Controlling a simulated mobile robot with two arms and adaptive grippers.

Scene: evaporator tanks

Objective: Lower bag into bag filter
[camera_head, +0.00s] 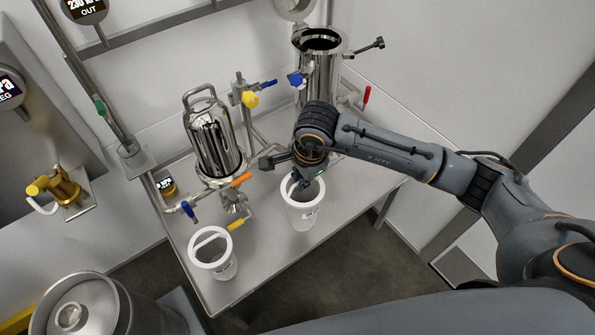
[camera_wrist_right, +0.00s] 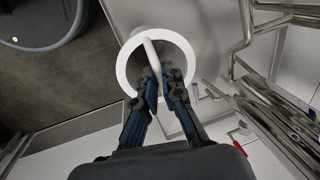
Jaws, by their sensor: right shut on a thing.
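A filter bag (camera_head: 301,217) with a white ring rim and a handle is at the right part of the steel table. My right gripper (camera_head: 301,184) is above its rim; in the wrist view the fingers (camera_wrist_right: 163,84) are shut on the bag's white handle (camera_wrist_right: 151,52). I cannot tell whether the bag's bottom touches the table. The open bag filter (camera_head: 319,72), a steel vessel, stands behind at the back right, its dark round mouth facing up; my arm hides its lower part. The bag is in front of and below that mouth. My left gripper is not in view.
A second white-rimmed bag (camera_head: 213,262) stands at the table's (camera_head: 262,248) front left. A closed steel housing (camera_head: 214,142) with a top handle, and valves with blue, yellow and orange handles, stand left of the gripper. A red-handled valve (camera_head: 366,95) is right of the open vessel.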

